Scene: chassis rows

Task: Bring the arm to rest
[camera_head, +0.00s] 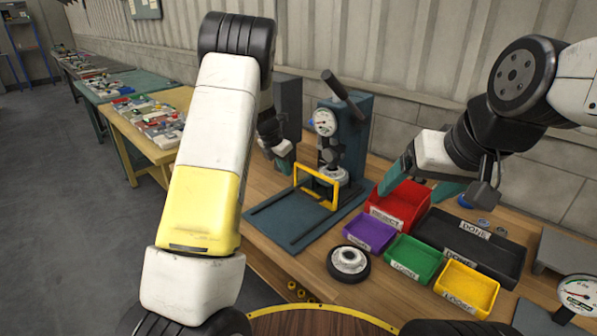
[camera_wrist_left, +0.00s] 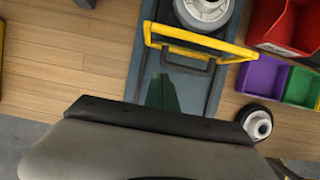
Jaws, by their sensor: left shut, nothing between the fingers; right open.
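My left arm rises at the left of the head view and bends over at the top. Its gripper (camera_head: 284,161) hangs beside the press, left of the yellow frame, and is shut with nothing in it. My right gripper (camera_head: 421,184) is open and empty. It hangs above the red bin at the right, its two teal fingers apart.
A teal press (camera_head: 346,130) with a gauge and a yellow frame (camera_head: 318,182) stands on the wooden bench. A wheel (camera_head: 348,263) lies in front. Red (camera_head: 400,205), purple (camera_head: 368,233), green (camera_head: 414,259), yellow (camera_head: 466,288) and black (camera_head: 470,247) bins fill the right.

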